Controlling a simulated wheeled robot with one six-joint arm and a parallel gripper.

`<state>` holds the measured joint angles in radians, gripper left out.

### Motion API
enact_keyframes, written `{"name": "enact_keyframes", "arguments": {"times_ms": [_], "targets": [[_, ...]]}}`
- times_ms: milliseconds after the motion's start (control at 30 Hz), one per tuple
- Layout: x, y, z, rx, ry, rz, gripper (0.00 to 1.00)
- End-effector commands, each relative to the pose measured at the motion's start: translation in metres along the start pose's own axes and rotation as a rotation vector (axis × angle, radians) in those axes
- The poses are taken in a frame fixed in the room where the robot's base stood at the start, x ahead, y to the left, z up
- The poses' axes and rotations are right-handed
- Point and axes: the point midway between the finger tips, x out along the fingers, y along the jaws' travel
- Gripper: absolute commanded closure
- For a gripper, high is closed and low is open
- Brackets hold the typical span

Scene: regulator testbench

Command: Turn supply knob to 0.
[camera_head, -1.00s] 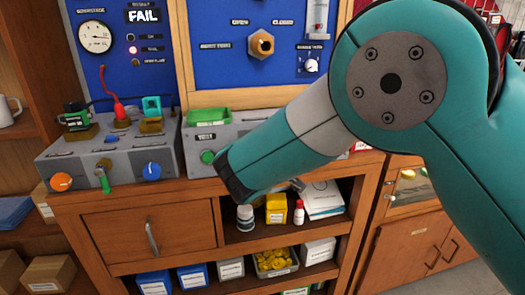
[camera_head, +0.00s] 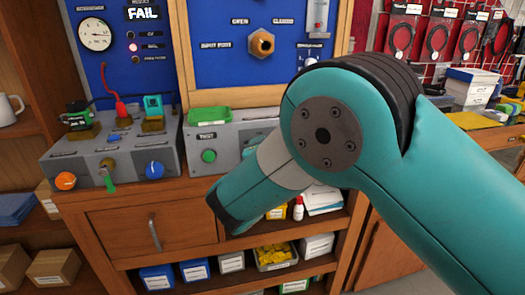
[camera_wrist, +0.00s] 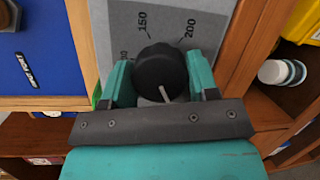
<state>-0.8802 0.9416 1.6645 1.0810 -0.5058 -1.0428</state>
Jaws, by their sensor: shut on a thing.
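In the wrist view a black round knob (camera_wrist: 160,68) with a white pointer line sits on a grey panel (camera_wrist: 108,25) with a printed scale. The marks 150 and 200 are readable; another is partly covered. The pointer shows at the knob's lower edge in the picture, away from the 150 and 200 marks. My gripper (camera_wrist: 160,80) is shut on this knob, one teal finger on each side. No "supply" label is readable. In the head view my arm hides the gripper and this knob.
Left of my arm are a grey box with an orange knob (camera_head: 65,181) and a blue knob (camera_head: 155,170), a green button (camera_head: 209,156) and a green tray (camera_head: 209,115). A drawer (camera_head: 140,231) and shelves with boxes are below. A white bottle (camera_wrist: 274,72) shows beside the gripper.

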Motion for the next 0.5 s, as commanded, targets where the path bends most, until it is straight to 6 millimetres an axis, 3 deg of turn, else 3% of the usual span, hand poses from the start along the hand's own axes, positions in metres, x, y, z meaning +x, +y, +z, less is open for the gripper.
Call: {"name": "enact_keyframes", "arguments": {"times_ms": [500], "targets": [[-0.0002, -0.0006, -0.0006, -0.047, 0.002, 0.014, 0.69]]}}
